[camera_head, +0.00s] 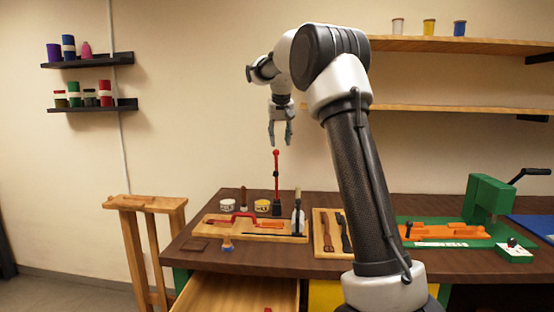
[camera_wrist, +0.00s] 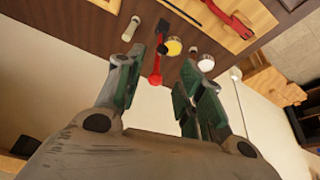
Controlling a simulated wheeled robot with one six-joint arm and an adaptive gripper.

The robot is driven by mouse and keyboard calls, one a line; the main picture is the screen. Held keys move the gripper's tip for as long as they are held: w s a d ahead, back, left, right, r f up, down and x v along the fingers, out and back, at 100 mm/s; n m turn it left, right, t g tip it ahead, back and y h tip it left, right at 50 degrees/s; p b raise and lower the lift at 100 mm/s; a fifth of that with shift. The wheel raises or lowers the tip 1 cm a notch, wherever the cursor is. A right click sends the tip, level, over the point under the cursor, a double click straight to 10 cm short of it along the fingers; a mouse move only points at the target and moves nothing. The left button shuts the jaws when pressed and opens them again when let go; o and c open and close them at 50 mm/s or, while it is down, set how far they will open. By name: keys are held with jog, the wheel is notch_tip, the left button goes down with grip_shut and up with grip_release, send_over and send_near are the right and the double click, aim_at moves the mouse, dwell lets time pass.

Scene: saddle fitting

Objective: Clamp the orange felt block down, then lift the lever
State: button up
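The red lever (camera_head: 276,175) stands upright from a dark base at the back of the bench, with a round red knob on top. My gripper (camera_head: 280,143) points down just above the knob, fingers parted and empty. In the wrist view, the lever (camera_wrist: 157,66) shows between the spread fingers of my gripper (camera_wrist: 163,62); I cannot tell whether they touch it. A red clamp (camera_head: 241,217) lies over the wooden board (camera_head: 222,230), left of the lever; it also shows in the wrist view (camera_wrist: 236,22). An orange piece, perhaps the felt block (camera_head: 270,224), is on the board, partly hidden.
A white jar (camera_head: 227,205) and a yellow-lidded jar (camera_head: 262,205) stand beside the lever. A white bottle (camera_head: 298,217) stands in front right. A tool tray (camera_head: 326,247) and a green press (camera_head: 487,203) are farther right. An open drawer (camera_head: 240,293) juts out below.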

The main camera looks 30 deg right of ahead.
send_over(276, 156)
jog(key=s+a, duration=0.1)
jog(key=s, duration=0.1)
notch_tip(276, 156, down, 3)
jog(key=shift+r, duration=0.1)
jog(key=x, duration=0.7)
jog(key=shift+w+d+f, duration=0.15)
jog(key=shift+f, duration=0.05)
grip_shut()
